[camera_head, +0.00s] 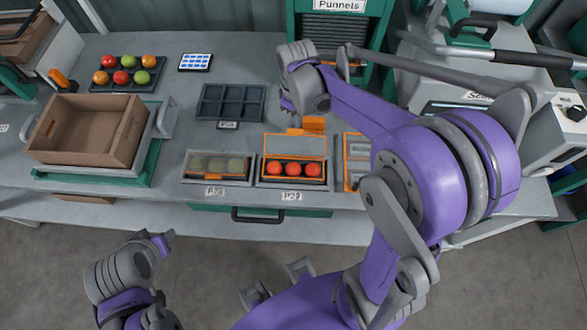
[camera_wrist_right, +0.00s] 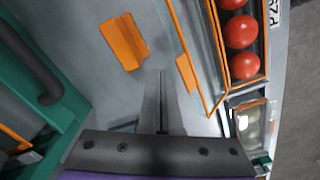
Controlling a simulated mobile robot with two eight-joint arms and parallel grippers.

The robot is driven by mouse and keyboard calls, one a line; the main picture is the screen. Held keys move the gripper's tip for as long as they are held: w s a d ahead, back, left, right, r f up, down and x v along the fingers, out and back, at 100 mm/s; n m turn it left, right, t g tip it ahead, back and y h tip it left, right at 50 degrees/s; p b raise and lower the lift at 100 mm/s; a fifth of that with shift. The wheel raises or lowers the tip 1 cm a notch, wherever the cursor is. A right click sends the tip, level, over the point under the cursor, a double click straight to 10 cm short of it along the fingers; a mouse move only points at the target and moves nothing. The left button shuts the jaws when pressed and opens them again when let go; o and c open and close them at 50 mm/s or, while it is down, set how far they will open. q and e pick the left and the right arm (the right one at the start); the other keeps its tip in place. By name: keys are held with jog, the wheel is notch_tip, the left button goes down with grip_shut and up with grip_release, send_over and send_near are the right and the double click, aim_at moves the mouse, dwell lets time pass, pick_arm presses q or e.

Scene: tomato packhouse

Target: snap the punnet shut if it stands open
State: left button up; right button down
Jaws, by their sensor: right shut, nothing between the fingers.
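The punnet (camera_head: 263,181) with red tomatoes in a row stands at the front of the bench. Its orange-framed clear lid (camera_head: 265,143) stands up at the back edge, so it is open. In the right wrist view, the lid (camera_wrist_right: 208,92) leans away from the red tomatoes (camera_wrist_right: 241,31). My right gripper (camera_head: 288,106) is behind and above the lid, apart from it. In the right wrist view its fingers (camera_wrist_right: 161,75) are together and empty. My left gripper (camera_head: 168,239) is low, in front of the bench; its fingers are too unclear to judge.
A closed-looking punnet (camera_head: 187,168) with greenish tomatoes stands at left; another punnet (camera_head: 349,175) is partly hidden by my right arm. An orange block (camera_head: 314,124) lies behind the open punnet. A dark empty tray (camera_head: 231,103), a brown crate (camera_head: 80,147) and a tomato tray (camera_head: 127,87) stand farther left.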

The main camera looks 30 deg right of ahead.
aim_at(295, 130)
jog(key=shift+s+a+r, duration=0.25)
jog(key=shift+s+a, duration=0.15)
jog(key=shift+s, duration=0.25)
jog(key=shift+s+a+r, duration=0.2)
jog(key=shift+s+a, duration=0.15)
jog(key=shift+s, duration=0.25)
jog(key=shift+s+a+r+p, duration=0.2)
jog(key=shift+s+a+p, duration=0.3)
jog(key=shift+s, duration=0.4)
jog(key=shift+s+a, duration=0.15)
pick_arm(q)
jog(key=shift+w+r, duration=0.15)
jog(key=shift+r, duration=0.4)
pick_arm(e)
jog(key=shift+s, duration=0.1)
pick_arm(q)
jog(key=shift+w, duration=0.1)
pick_arm(e)
jog(key=shift+r, duration=0.1)
